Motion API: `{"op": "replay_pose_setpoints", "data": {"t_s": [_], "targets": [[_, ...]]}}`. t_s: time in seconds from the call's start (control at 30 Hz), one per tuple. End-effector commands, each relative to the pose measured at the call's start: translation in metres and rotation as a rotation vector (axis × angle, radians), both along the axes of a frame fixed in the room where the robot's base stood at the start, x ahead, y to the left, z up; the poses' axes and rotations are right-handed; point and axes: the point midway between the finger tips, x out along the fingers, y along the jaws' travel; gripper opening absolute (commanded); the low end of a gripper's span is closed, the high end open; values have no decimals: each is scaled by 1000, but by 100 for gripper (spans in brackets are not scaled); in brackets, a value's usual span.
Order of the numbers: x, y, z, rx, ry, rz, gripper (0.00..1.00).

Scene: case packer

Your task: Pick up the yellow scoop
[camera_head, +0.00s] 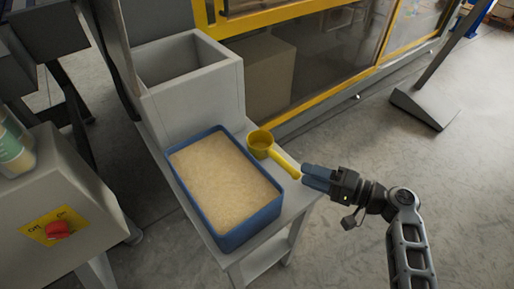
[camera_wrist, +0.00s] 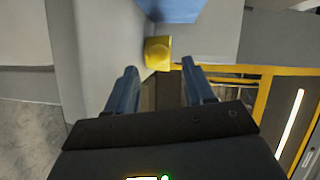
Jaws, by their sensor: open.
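The yellow scoop (camera_head: 264,147) lies on the light grey stand, right beside the blue bin, with its cup toward the back and its handle pointing toward the front right. My gripper (camera_head: 306,177) is just right of the handle's end in the head view; I cannot tell whether it touches the handle. In the wrist view the scoop (camera_wrist: 158,53) shows as a yellow shape ahead of the fingers, between their lines. My gripper (camera_wrist: 160,85) is open there, with nothing between its two blue fingers.
The blue bin (camera_head: 237,239) full of pale grains stands on the grey stand (camera_head: 266,262). A grey open box (camera_head: 213,85) stands behind it. A yellow-framed machine guard (camera_head: 330,93) runs along the back. A red knob (camera_head: 58,229) sits on a cabinet at left.

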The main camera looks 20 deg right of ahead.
Motion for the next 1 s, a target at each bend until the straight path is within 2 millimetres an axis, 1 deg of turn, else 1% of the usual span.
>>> {"op": "replay_pose_setpoints", "data": {"t_s": [0.27,0.37,0.5,0.6,0.87,1.0], "targets": [[21,19,-2,0,0,2,53],[32,27,-2,0,0,2,53],[47,40,-6,-1,0,2,53],[53,46,-7,0,0,1,53],[55,48,-9,0,0,0,53],[55,48,-9,0,0,0,41]]}}
